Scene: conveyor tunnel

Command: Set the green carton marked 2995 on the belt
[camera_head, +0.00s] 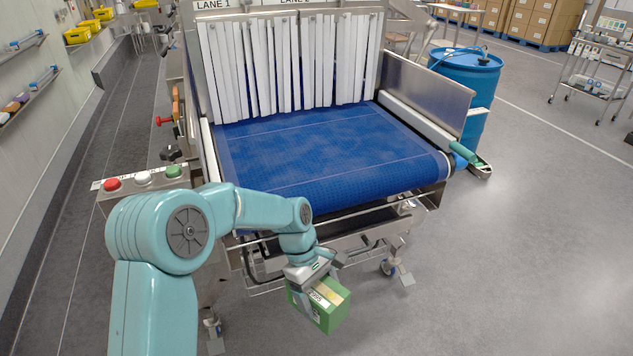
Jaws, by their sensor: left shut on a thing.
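The green carton (331,315) has a white label with dark digits on it; the digits are too small to read surely. My left gripper (318,279) is shut on the carton and holds it tilted, in front of the conveyor and lower in the picture than the belt's front edge. The blue belt (325,150) is empty on its visible part. White strip curtains (285,65) hang at the belt's far end and hide what lies behind. My right gripper is not in view.
A control box with red, white and green buttons (143,178) stands left of the belt. Metal side guards (428,92) flank the belt. A blue drum (465,80) stands at the right. The floor at the front right is clear.

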